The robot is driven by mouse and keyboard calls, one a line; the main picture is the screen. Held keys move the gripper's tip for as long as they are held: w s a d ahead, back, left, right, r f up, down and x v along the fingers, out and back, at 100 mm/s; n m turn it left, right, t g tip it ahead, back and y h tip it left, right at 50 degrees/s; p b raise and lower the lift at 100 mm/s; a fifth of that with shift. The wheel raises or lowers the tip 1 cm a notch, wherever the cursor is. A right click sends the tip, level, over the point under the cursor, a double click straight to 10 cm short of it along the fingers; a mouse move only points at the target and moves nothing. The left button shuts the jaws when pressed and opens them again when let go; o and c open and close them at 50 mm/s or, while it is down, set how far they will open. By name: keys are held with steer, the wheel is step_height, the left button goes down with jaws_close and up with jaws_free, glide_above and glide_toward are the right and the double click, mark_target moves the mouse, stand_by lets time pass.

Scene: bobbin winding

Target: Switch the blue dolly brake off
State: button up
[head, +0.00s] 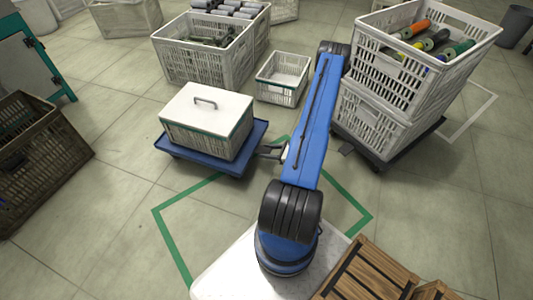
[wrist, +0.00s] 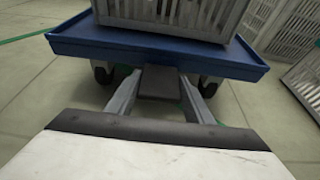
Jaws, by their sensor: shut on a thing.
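The blue dolly (head: 215,166) stands on the floor left of my arm and bears a light lattice crate with a white lid (head: 207,103). My gripper (head: 262,151) is at the dolly's right edge. In the wrist view the blue dolly (wrist: 95,44) fills the top, with dark wheels under it. A dark flat brake pedal (wrist: 160,83) sticks out from its near edge. The two grey fingers of my gripper (wrist: 160,76) lie on either side of this pedal and are shut on it. The pedal's tilt is hard to tell.
A dark dolly (head: 432,128) with stacked crates (head: 372,115) of coloured bobbins stands to the right. A small empty crate (head: 283,80) and a larger filled crate (head: 190,62) stand behind. A brown crate (head: 45,150) is at left. Green floor lines (head: 175,240) surround clear floor in front.

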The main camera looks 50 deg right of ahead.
steer(key=shift+w+r+g+h, duration=0.1)
steer(key=shift+r+g+h, duration=0.35)
steer(key=shift+g, duration=0.45)
steer(key=o, duration=1.5)
steer(key=v, duration=1.7)
steer(key=shift+r, duration=0.15)
steer(key=shift+d, duration=0.15)
